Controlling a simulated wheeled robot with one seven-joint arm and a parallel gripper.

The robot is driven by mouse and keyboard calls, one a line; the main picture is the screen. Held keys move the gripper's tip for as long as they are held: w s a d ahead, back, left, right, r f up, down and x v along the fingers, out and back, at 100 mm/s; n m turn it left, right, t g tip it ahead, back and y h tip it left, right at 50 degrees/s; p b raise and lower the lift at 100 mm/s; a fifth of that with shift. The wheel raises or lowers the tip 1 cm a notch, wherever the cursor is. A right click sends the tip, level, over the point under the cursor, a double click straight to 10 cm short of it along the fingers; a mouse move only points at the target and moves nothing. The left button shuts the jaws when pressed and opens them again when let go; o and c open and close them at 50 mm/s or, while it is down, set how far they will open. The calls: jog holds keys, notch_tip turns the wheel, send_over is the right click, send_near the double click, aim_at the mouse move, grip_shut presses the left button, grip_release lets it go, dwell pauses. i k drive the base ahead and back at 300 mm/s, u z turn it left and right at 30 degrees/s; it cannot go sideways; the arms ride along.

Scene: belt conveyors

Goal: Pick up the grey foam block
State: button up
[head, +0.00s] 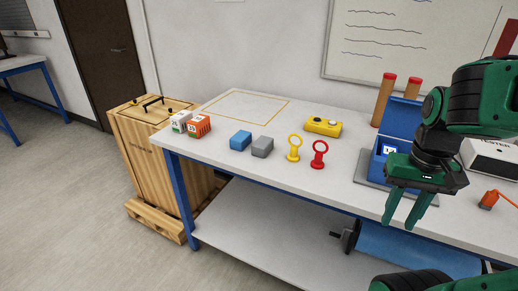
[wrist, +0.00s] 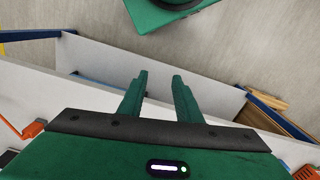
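The grey foam block (head: 262,146) lies on the white workbench top (head: 225,120), near its front edge. A blue block (head: 241,140) sits close on its left. My gripper (head: 404,220) is at the right, in front of the bench's front edge, with its two green fingers pointing down and apart. In the wrist view my gripper (wrist: 158,85) shows open with nothing between the fingers. The grey block is not visible in the wrist view.
Yellow (head: 294,148) and red (head: 319,155) ring-topped pieces stand right of the grey block. A yellow device (head: 323,127) lies behind them. Orange (head: 200,126) and white-green (head: 181,121) boxes stand left. A blue case (head: 398,110) is near my arm. The taped rectangle (head: 245,106) is clear.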

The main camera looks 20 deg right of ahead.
aim_at(263, 146)
jog(key=z, duration=4.15)
jog(key=k, duration=2.15)
